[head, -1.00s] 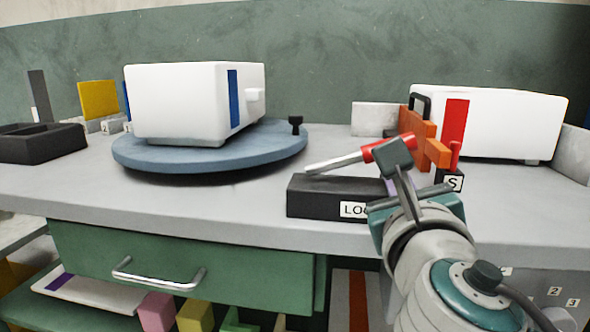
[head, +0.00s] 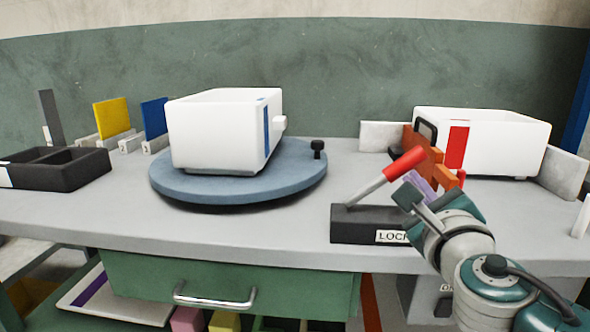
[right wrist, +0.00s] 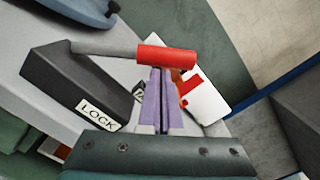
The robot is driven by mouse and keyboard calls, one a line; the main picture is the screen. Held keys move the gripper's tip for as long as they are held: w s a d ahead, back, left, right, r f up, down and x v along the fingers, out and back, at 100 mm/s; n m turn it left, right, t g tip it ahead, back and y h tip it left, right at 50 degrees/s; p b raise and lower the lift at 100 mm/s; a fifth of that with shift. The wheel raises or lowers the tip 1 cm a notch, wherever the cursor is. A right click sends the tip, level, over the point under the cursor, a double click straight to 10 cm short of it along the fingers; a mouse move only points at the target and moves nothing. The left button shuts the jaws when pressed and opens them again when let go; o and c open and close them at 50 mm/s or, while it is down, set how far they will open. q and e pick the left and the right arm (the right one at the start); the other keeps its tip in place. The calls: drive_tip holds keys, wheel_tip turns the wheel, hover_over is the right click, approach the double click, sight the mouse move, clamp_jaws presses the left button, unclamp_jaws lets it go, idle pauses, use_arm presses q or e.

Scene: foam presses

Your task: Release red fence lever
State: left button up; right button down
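The red fence lever (head: 405,163) has a red grip on a grey rod. It rises at a slant to the upper right from a black block (head: 352,224) labelled LOCK. It also shows in the right wrist view (right wrist: 166,60), lying across the tips of my right gripper (right wrist: 161,75). In that view the two purple-padded fingers are close together, their tips at the underside of the grip and not visibly around it. In the head view my right gripper (head: 412,186) is just below and right of the grip. My left gripper is out of view.
An orange fence (head: 418,142) stands behind the lever, beside a white box with a red stripe (head: 505,140). A white box with a blue stripe (head: 210,135) sits on a blue turntable (head: 235,192) to the left. Open bench lies between turntable and lock block.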

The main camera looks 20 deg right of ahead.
use_arm(q)
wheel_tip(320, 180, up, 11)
drive_tip(key=p, duration=0.9)
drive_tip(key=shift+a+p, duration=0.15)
drive_tip(key=shift+p, duration=0.15)
use_arm(e)
drive_tip(key=w+a+r+n, duration=0.4)
drive_tip(key=a+r+n, duration=0.1)
drive_tip(key=a+n, duration=0.1)
drive_tip(key=shift+a+r+n, duration=0.15)
drive_tip(key=shift+r+n, duration=0.2)
drive_tip(key=shift+n, duration=0.35)
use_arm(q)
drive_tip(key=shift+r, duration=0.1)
